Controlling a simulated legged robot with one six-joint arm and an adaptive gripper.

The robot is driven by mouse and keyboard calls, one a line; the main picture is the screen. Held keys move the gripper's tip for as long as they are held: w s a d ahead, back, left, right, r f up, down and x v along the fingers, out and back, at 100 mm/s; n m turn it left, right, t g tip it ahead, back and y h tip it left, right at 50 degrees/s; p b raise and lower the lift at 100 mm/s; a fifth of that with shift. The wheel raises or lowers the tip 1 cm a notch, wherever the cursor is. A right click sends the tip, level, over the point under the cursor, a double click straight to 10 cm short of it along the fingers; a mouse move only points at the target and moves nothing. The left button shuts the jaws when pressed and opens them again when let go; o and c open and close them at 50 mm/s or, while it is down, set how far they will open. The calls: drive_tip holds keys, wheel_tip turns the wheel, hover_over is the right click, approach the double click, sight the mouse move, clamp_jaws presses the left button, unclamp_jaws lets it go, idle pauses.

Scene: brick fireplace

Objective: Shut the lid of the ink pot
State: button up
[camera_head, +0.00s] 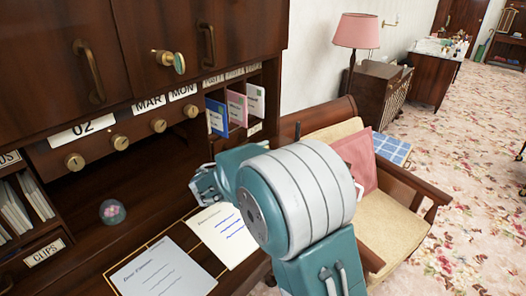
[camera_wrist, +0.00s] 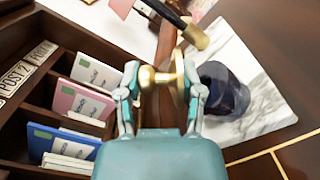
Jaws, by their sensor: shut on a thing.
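The ink pot (camera_wrist: 226,92) is a dark blue glass pot on a white marble base (camera_wrist: 268,98) in the wrist view. Its brass lid (camera_wrist: 179,80) stands raised on edge at the pot's left side, with a round knob (camera_wrist: 150,79) pointing left. My gripper (camera_wrist: 161,84) has its two fingers on either side of the lid and knob and is shut on them. In the head view my gripper (camera_head: 206,184) is over the desk, left of my arm. The pot and lid are hidden there by my arm.
A black pen with a brass end (camera_wrist: 194,36) slants above the pot. Blue, pink and white cards stand in the pigeonholes (camera_head: 237,106) close by. Papers (camera_head: 163,268) and a glass paperweight (camera_head: 112,211) lie on the desk. A cushioned chair (camera_head: 385,210) is at the right.

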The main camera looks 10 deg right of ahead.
drive_tip(key=shift+s+d+f+m, duration=0.15)
drive_tip(key=shift+s+m, duration=0.1)
drive_tip(key=shift+m, duration=0.55)
drive_tip(key=shift+s+d+m, duration=0.15)
drive_tip(key=shift+s+m, duration=0.05)
drive_tip(key=shift+m, duration=0.6)
drive_tip(key=o, duration=1)
drive_tip(key=shift+f, duration=0.15)
